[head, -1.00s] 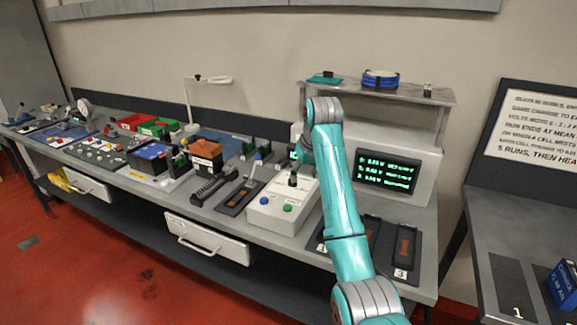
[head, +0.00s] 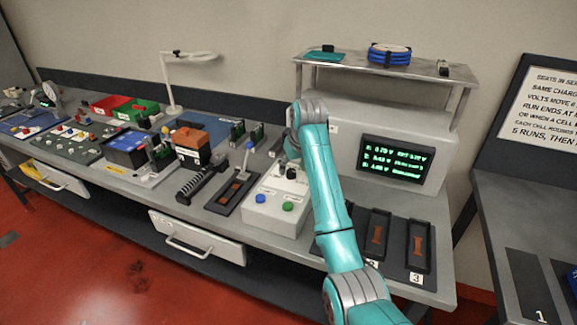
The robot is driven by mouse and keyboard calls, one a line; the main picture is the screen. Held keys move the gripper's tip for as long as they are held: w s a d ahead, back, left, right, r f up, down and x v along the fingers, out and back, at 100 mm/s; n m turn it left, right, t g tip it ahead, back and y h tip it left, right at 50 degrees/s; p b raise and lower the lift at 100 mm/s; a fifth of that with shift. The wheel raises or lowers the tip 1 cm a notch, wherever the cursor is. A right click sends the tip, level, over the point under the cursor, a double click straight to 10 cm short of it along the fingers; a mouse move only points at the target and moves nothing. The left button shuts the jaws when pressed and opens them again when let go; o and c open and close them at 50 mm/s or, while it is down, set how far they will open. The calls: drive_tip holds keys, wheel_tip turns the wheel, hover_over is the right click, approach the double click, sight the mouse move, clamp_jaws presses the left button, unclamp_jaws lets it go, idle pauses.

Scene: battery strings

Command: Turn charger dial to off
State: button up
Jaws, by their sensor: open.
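The charger is a pale grey console with a dark screen (head: 393,159) showing green text. My gripper (head: 292,157) is at the end of the teal arm, just above and behind the dial in the picture. It is open; its fingers are mostly hidden and hard to make out. I cannot tell whether they touch the dial. The dial's setting is too small to read.
A shelf (head: 345,68) with a blue coil (head: 389,54) stands over the console. Left of the box are a dark tray (head: 233,193), a black handled tool (head: 200,181) and an orange-brown block (head: 192,146). Numbered dark trays (head: 420,245) lie to the right.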

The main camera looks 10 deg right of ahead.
drive_tip(key=shift+x, duration=1.1)
clamp_jaws()
